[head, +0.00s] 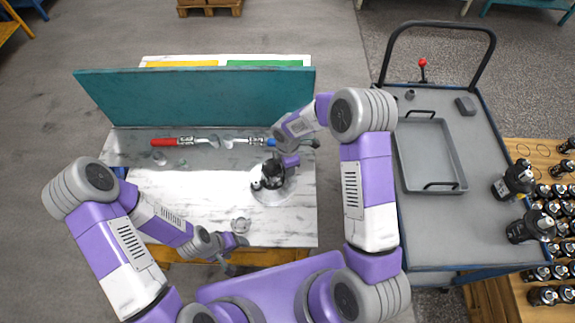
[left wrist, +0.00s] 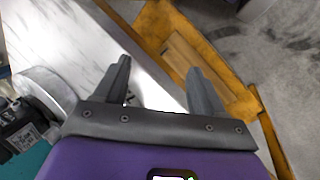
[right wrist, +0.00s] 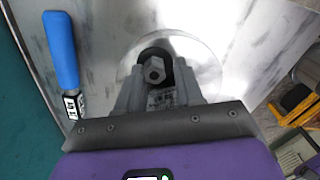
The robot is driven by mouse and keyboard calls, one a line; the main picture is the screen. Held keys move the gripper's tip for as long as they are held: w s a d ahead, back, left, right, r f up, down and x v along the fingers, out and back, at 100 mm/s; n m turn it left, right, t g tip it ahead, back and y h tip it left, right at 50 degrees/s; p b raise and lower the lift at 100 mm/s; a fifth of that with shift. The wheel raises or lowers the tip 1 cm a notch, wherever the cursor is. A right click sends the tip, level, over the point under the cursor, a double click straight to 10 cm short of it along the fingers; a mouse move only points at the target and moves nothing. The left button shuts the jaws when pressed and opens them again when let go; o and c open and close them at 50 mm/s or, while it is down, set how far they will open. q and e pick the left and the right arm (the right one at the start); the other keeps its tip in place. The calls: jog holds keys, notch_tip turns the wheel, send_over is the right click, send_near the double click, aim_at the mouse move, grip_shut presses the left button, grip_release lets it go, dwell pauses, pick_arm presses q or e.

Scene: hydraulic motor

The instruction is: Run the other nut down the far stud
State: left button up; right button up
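The dark hydraulic motor (head: 268,176) stands on a round pale plate (head: 276,195) on the bench. In the right wrist view, a grey hexagonal end (right wrist: 154,70), a nut or stud head, shows in front of a dark ring. My right gripper (right wrist: 158,80) is at the motor, its fingers close on both sides of this part; whether they touch it cannot be told. Motor labelling shows between the fingers. My left gripper (left wrist: 160,75) is open and empty over the bench's front edge; it also shows in the head view (head: 240,240). The far stud cannot be made out separately.
A red-handled tool (head: 166,142) and a blue-handled tool (right wrist: 60,50) lie along the teal back panel (head: 200,97). A small ring-like part (head: 240,225) lies near my left gripper. The cart (head: 430,245) at right carries a grey tray (head: 402,160) and dark motors (head: 515,182).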

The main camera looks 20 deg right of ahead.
jog(key=shift+w+d, duration=0.1)
jog(key=shift+w+d+r, duration=0.15)
jog(key=shift+w+r, duration=0.15)
jog(key=n+p, duration=0.1)
jog(key=n, duration=0.4)
jog(key=shift+w+p, duration=0.1)
jog(key=shift+p, duration=0.3)
jog(key=shift+n, duration=1)
jog(key=shift+s+r, duration=0.1)
jog(key=shift+s, duration=0.15)
